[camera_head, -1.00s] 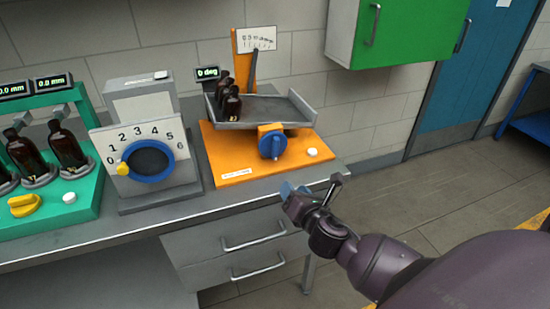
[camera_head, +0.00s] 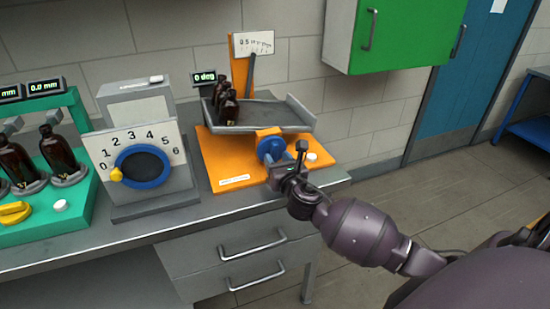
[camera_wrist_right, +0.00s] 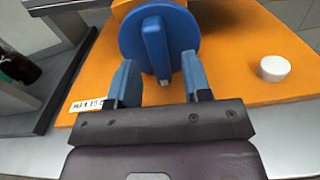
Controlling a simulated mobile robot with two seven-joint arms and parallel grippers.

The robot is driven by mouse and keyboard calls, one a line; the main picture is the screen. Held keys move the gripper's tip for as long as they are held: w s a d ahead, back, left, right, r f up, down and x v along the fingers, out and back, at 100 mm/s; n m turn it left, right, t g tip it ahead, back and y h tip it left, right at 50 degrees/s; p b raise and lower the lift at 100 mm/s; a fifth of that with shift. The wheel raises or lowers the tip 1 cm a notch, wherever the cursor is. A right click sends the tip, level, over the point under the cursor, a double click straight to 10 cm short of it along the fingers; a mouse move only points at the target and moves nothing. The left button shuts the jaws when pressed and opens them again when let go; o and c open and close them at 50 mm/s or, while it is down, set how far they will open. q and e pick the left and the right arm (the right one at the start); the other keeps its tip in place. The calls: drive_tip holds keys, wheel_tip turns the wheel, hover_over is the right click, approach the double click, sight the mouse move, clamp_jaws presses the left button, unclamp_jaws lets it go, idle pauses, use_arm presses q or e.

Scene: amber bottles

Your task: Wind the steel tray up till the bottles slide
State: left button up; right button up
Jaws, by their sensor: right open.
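The steel tray (camera_head: 262,117) sits level on an orange stand, and the small display (camera_head: 204,77) beside it reads 0 deg. Several amber bottles (camera_head: 229,106) stand in a row at the tray's left end. A blue knob (camera_head: 271,149) is on the stand's front; in the right wrist view the knob (camera_wrist_right: 158,42) shows a raised bar across its face. My right gripper (camera_wrist_right: 160,80) is open, its two blue fingers pointing at the knob, one on each side of the bar's lower end and apart from it. In the head view the right gripper (camera_head: 285,165) partly covers the knob. My left gripper is not visible.
A white button (camera_head: 311,157) is on the orange base right of the knob; it also shows in the wrist view (camera_wrist_right: 272,68). A grey dial box (camera_head: 146,165) stands to the left, then a green stand (camera_head: 75,205) with bottles. A green cabinet (camera_head: 385,35) hangs above right.

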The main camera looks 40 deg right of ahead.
drive_tip(key=shift+x, duration=0.85)
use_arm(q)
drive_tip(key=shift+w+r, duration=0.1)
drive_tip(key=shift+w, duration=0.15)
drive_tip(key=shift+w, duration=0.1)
use_arm(e)
clamp_jaws()
